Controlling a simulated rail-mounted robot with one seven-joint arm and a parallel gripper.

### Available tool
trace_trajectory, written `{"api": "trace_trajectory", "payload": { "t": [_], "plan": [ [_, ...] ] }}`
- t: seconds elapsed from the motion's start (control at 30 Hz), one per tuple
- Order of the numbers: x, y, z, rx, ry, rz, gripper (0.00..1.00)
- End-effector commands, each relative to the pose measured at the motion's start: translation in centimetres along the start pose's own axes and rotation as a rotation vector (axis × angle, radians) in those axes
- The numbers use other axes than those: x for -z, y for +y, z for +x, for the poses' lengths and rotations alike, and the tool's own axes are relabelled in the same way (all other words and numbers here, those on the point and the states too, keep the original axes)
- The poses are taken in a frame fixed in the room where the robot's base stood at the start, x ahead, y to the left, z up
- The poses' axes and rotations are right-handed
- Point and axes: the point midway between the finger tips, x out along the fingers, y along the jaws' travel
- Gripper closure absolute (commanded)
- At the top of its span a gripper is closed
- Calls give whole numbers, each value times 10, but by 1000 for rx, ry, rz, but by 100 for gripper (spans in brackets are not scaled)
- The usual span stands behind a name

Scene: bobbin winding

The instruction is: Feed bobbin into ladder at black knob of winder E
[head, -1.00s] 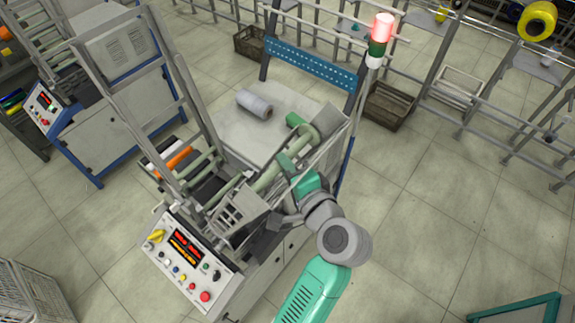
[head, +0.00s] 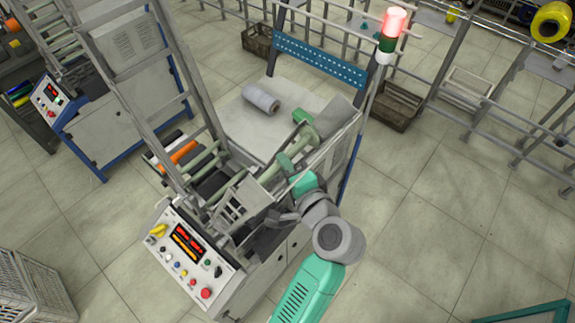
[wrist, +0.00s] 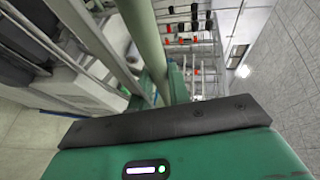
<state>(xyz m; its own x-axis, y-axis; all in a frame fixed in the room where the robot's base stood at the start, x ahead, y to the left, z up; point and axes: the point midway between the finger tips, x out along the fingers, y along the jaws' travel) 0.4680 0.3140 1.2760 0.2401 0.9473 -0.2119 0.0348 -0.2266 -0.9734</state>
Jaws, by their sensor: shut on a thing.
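The winder (head: 242,271) stands in the middle of the head view, with a slanted ladder frame (head: 134,103) rising on its left. An orange bobbin (head: 184,151) lies among dark and pale rolls by the ladder's foot. My gripper (head: 287,166) is at the winder's right side, shut on a pale green tube-shaped bobbin (head: 270,174). In the wrist view the bobbin (wrist: 145,35) runs up from between the fingers (wrist: 165,84). The control panel (head: 191,258) has a small black knob (head: 217,271). No letter marking the winder is legible.
A grey roll (head: 261,99) lies on the winder's pale top, near a small green piece (head: 302,116). A signal lamp (head: 392,24) glows red on a post at the right. Metal rails and brown crates (head: 396,105) stand behind. Open floor lies to the right.

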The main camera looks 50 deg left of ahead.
Motion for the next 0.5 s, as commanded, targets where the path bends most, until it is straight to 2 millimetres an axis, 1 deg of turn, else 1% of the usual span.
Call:
{"api": "trace_trajectory", "payload": {
  "t": [0.23, 0.27, 0.3, 0.37, 0.4, 0.5],
  "plan": [
    [0, -1, 0, 0, 0, -1, 100],
    [0, -1, 0, 0, 0, -1, 78],
    [0, -1, 0, 0, 0, -1, 70],
    [0, -1, 0, 0, 0, -1, 58],
    [0, -1, 0, 0, 0, -1, 56],
    [0, -1, 0, 0, 0, -1, 56]
  ]
}}
